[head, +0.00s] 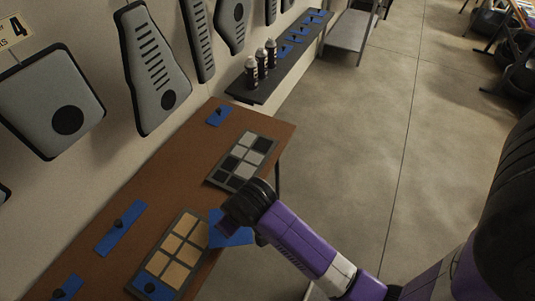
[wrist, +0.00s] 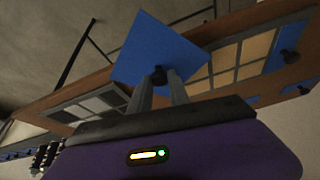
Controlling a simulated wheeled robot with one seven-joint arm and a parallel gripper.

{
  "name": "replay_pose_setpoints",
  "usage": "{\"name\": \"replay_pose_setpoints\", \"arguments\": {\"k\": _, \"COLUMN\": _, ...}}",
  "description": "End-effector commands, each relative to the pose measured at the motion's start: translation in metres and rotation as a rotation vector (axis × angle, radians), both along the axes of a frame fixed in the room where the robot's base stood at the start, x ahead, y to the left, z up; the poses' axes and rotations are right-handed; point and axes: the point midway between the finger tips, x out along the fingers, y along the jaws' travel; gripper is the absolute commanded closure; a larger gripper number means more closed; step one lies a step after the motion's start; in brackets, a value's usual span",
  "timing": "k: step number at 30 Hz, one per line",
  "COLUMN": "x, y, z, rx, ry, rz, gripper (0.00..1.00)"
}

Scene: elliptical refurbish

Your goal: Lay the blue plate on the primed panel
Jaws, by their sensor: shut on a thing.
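My gripper (head: 230,218) is shut on the black knob of a blue plate (head: 232,238), held at the table's front edge beside the tan-celled panel. In the wrist view the fingers (wrist: 160,82) close on the knob and the blue plate (wrist: 155,45) spreads beyond them. The tan-celled panel (head: 178,248) lies on the table with a blue knobbed piece on its near end. Another panel (head: 243,160) with grey, white and black cells lies farther along. Which one is primed I cannot tell for sure. My gripper hides part of the held plate.
More blue knobbed plates lie on the brown table (head: 150,195), at the far end (head: 219,115), by the wall (head: 120,228) and at the near left (head: 66,289). A dark shelf (head: 285,65) holds bottles (head: 261,63).

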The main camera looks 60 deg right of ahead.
Motion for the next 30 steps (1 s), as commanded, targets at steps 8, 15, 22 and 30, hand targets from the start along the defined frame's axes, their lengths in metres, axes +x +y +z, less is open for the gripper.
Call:
{"name": "replay_pose_setpoints", "arguments": {"k": 8, "x": 0.051, "y": 0.049, "z": -0.003, "rx": -0.019, "ry": 0.002, "rz": 0.134, "gripper": 1.0}}
{"name": "replay_pose_setpoints", "arguments": {"k": 15, "x": 0.052, "y": 0.05, "z": -0.006, "rx": -0.019, "ry": 0.001, "rz": 0.14, "gripper": 1.0}}
{"name": "replay_pose_setpoints", "arguments": {"k": 22, "x": 0.052, "y": 0.051, "z": 0.009, "rx": -0.019, "ry": 0.001, "rz": 0.142, "gripper": 1.0}}
{"name": "replay_pose_setpoints", "arguments": {"k": 30, "x": 0.052, "y": 0.05, "z": 0.018, "rx": -0.019, "ry": 0.001, "rz": 0.14, "gripper": 1.0}}
